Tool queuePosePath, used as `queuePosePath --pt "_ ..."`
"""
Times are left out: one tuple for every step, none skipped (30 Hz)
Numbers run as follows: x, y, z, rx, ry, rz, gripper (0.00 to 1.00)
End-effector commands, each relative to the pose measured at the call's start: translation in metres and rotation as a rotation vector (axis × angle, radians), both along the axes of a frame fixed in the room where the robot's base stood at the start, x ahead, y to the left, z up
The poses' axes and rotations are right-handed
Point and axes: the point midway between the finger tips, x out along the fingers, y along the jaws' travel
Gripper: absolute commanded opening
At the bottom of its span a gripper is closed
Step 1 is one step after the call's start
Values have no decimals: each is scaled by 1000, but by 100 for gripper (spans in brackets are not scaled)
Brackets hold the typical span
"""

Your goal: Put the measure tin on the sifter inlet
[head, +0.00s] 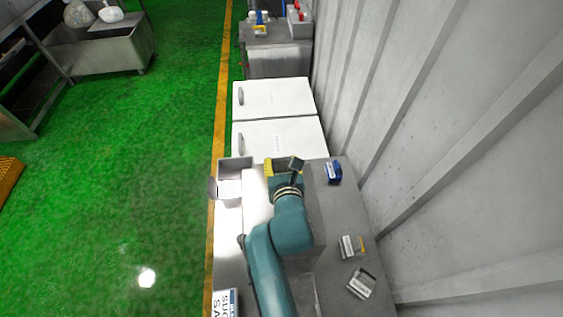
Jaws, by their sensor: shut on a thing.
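My teal arm reaches up the picture over the bench, and its wrist hides most of my gripper (291,176). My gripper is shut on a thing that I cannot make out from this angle. I cannot tell which thing is the measure tin. A grey open-topped box (222,162) stands just left of my wrist, with a pale inside; I cannot tell whether it is the sifter inlet. A small yellow piece (268,167) shows right beside my gripper, partly covered.
A blue box (333,172) and two small labelled blocks (352,246) (361,283) lie on the grey surface at right. White cabinets (274,98) and a grey stand (277,50) lie beyond. A ribbed wall (450,130) closes the right. Green floor (110,190) is open at left.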

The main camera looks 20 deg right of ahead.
Motion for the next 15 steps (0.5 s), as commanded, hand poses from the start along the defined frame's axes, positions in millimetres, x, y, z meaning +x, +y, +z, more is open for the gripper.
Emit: queuePosePath --pt "1 0 3 -2 -6 0 11" --pt "1 0 2 -2 -5 0 11" --pt "0 0 1 -2 -5 0 11" --pt "1 0 0 -2 -5 0 11" --pt "0 0 -3 0 1 0 54" --pt "0 0 -3 0 1 0 62" --pt "0 0 -3 0 1 0 67" --pt "0 0 -3 0 1 0 73" --pt "0 0 -3 0 1 0 76" --pt "0 0 -3 0 1 0 76" --pt "0 0 -3 0 1 0 76" --pt "0 0 -3 0 1 0 76" --pt "0 0 -3 0 1 0 76" --pt "0 0 -3 0 1 0 76" --pt "0 0 -3 0 1 0 76"
